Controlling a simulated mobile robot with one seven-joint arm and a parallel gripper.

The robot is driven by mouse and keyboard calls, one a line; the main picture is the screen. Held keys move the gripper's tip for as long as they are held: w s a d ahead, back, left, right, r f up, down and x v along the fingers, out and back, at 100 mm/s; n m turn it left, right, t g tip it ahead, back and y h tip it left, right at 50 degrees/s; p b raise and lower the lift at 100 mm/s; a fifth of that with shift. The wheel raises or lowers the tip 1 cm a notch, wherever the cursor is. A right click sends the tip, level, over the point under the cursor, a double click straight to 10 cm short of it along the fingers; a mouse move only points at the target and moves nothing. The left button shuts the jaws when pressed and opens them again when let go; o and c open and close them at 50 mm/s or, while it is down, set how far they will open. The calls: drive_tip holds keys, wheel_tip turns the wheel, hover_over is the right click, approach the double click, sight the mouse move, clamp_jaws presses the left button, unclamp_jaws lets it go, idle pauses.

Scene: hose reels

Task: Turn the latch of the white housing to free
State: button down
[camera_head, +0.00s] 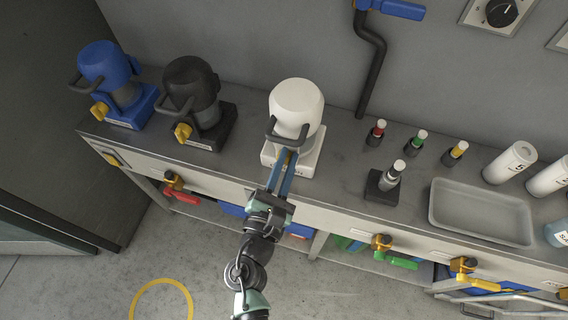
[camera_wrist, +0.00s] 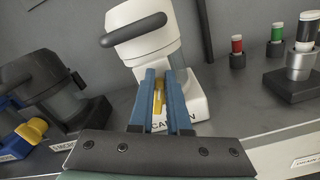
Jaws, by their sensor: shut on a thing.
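The white housing (camera_head: 297,108) stands on its white base (camera_head: 310,158) on the bench, with a dark handle (camera_head: 287,137) at its front. It also shows in the wrist view (camera_wrist: 148,40), with lettering on the base front, partly covered. Its yellow latch (camera_wrist: 158,97) shows between the blue fingers. My gripper (camera_head: 287,156) reaches up from the bench front to the latch, below the handle. In the wrist view my gripper (camera_wrist: 159,80) is shut on the latch. The latch's exact turn is hard to tell, as the fingers hide much of it.
A black housing (camera_head: 190,85) and a blue housing (camera_head: 104,65) with yellow latches stand left. Right are small coloured-top cylinders, a black holder (camera_head: 381,186) and a grey tray (camera_head: 480,212). A red-handled valve (camera_head: 180,192) and other valves line the bench front. A dark pipe (camera_head: 370,75) runs down the wall.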

drive_tip(key=f+m+b, duration=0.1)
drive_tip(key=m+b, duration=0.1)
drive_tip(key=f+m+b, duration=0.1)
drive_tip(key=m+b, duration=0.1)
drive_tip(key=shift+s+f, duration=0.1)
drive_tip(key=shift+s, duration=0.1)
drive_tip(key=m+b, duration=0.1)
drive_tip(key=m, duration=0.1)
drive_tip(key=m+b, duration=0.2)
drive_tip(key=shift+d+f, duration=0.1)
drive_tip(key=shift+f, duration=0.1)
drive_tip(key=m+b, duration=0.3)
drive_tip(key=shift+f, duration=0.15)
drive_tip(key=shift+m+b, duration=0.7)
drive_tip(key=shift+m, duration=0.1)
drive_tip(key=c, duration=0.7)
unclamp_jaws()
drive_tip(key=shift+r, duration=0.2)
drive_tip(key=shift+d, duration=0.1)
drive_tip(key=shift+r+m, duration=0.1)
drive_tip(key=shift+m, duration=0.2)
